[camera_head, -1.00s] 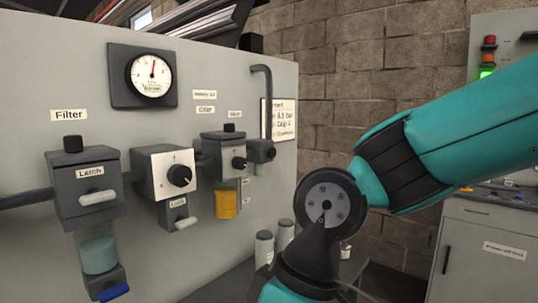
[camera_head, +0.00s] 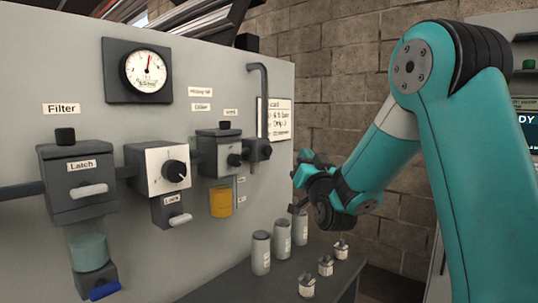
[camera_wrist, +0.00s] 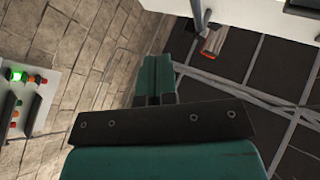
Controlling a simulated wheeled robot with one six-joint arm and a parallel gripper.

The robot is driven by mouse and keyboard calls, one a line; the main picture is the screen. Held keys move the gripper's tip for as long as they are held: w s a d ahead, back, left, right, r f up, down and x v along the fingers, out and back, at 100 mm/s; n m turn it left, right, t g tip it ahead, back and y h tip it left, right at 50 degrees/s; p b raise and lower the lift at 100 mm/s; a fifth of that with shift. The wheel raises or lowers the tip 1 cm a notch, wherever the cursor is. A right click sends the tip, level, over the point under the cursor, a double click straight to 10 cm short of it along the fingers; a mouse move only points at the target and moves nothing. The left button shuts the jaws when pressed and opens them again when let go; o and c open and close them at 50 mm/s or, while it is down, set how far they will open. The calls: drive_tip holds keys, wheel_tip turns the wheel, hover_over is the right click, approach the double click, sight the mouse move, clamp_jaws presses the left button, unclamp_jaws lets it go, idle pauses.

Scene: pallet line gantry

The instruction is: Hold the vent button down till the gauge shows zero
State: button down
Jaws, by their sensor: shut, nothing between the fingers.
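The round white gauge (camera_head: 147,71) sits in a dark square mount high on the grey panel. Its needle points almost straight up, a little right; the figures are too small to read. A black knob or button (camera_head: 224,125) tops the third unit (camera_head: 217,148), under a small blurred label (camera_head: 230,112) that may read "Vent". My gripper (camera_head: 300,190) is in front of the panel's right end, right of that unit and touching nothing visible. In the wrist view its teal fingers (camera_wrist: 154,78) are together and empty.
The filter (camera_head: 77,185) with its latch and blue-ended bowl, and a regulator (camera_head: 160,168) with a black dial, are left of the third unit. A vertical pipe (camera_head: 265,105) stands at its right. Grey canisters (camera_head: 261,253) and small jars (camera_head: 326,266) stand on the bench below my gripper.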

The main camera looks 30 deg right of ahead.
sight(268, 151)
drive_tip(key=shift+s+d+r+h, duration=0.2)
drive_tip(key=shift+d+r+h, duration=0.1)
drive_tip(key=shift+h, duration=0.2)
drive_tip(key=w+a+p, duration=0.3)
drive_tip(key=w+p, duration=0.5)
drive_tip(key=p, duration=0.3)
drive_tip(key=shift+w+p, duration=0.15)
drive_tip(key=shift+p, duration=0.2)
drive_tip(key=shift+f, duration=0.1)
drive_tip(key=shift+w+p, duration=0.2)
drive_tip(key=shift+p, duration=0.15)
idle(1.3)
